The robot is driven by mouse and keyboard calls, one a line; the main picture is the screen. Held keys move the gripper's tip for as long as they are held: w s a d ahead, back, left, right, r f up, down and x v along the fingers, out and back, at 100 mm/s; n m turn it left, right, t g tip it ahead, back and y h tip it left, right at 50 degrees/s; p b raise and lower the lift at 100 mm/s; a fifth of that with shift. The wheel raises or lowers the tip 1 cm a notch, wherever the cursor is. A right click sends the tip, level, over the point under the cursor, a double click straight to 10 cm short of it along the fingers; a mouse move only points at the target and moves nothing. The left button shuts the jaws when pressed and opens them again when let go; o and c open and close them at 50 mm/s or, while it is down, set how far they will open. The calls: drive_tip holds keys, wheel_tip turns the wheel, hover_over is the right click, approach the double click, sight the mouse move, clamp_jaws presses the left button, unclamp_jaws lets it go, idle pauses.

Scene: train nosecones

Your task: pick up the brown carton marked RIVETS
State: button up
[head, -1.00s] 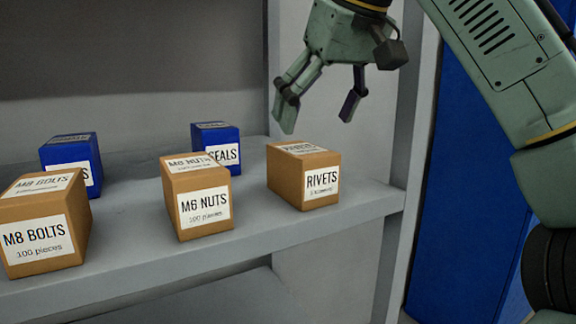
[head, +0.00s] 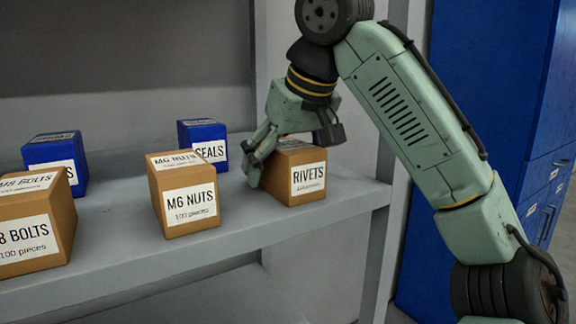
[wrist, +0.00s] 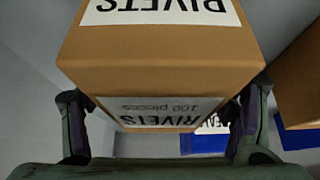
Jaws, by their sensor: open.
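The brown carton marked RIVETS (head: 296,187) stands upright on the grey shelf (head: 335,207), near its right end. My gripper (head: 262,160) is lowered at the carton, with one finger in front of its left side; the other finger is hidden in the head view. In the wrist view the RIVETS carton (wrist: 160,75) fills the middle, and its labels appear upside down. The open fingers of my gripper (wrist: 160,125) lie on either side of it. I cannot tell whether they touch it.
A brown M6 NUTS carton (head: 185,203) stands to the left, with free shelf between. A brown M8 BOLTS carton (head: 32,240) is farther left. Blue boxes (head: 205,135) (head: 62,157) stand behind. A grey upright post (head: 397,130) and blue cabinet (head: 490,100) are on the right.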

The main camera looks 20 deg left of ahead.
drive_tip(key=shift+f, duration=0.25)
idle(0.5)
drive_tip(key=c, duration=1.5)
